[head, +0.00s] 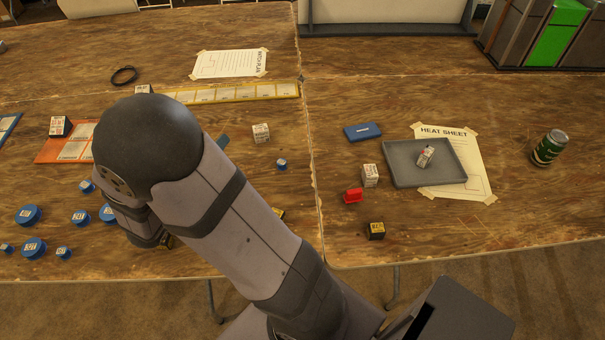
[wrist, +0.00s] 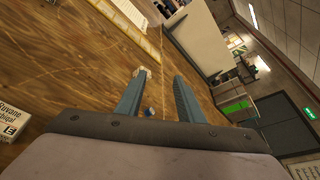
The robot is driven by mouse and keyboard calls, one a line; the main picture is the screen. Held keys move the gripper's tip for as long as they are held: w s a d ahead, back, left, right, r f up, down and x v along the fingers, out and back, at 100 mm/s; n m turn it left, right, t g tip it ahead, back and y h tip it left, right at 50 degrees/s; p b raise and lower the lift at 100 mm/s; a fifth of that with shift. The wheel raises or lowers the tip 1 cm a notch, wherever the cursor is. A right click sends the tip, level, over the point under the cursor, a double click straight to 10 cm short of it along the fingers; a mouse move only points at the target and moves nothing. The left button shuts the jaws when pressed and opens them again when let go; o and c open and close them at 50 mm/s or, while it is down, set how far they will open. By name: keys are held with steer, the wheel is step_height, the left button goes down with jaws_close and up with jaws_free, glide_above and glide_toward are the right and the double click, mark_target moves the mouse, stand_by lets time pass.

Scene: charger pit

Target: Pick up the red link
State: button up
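The red link (head: 353,195) is a small red piece on the wooden table in the head view, right of the seam between the table tops. It sits just in front of a small white box (head: 370,175) and left of a grey tray (head: 400,178). I do not see it in the wrist view. My gripper (wrist: 161,74) shows two blue fingers spread apart with nothing held between them. In the head view my arm hides most of the gripper; a blue finger shows past it, well left of the red link.
A black-and-yellow cube (head: 376,230) stands in front of the red link near the table edge. A blue block (head: 362,132) lies behind. Several blue discs lie at left. Bare table lies between the seam and the link.

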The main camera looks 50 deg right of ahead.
steer(key=s+d+r+g+h+p, duration=0.3)
steer(key=s+d+r+p, duration=0.1)
steer(key=s+d+r, duration=0.25)
steer(key=m+g+y+b, duration=0.5)
steer(key=m+g+b, duration=0.85)
steer(key=m, duration=0.75)
glide_toward(361, 195)
steer(key=shift+t, duration=0.75)
steer(key=d, duration=0.1)
steer(key=s+d, duration=0.1)
steer(key=d+b, duration=0.1)
steer(key=shift+s+d, duration=0.3)
steer(key=shift+s, duration=0.1)
steer(key=shift+s+f+y, duration=0.25)
steer(key=shift+s+y, duration=0.05)
steer(key=shift+y, duration=0.1)
steer(key=shift+f+b+x, duration=0.15)
steer(key=shift+b+x, duration=0.1)
steer(key=shift+x, duration=1.6)
steer(key=shift+f+b+x, duration=0.15)
steer(key=shift+b+x, duration=0.05)
steer(key=shift+x, duration=1.65)
steer(key=shift+w+a, duration=0.1)
jaws_close()
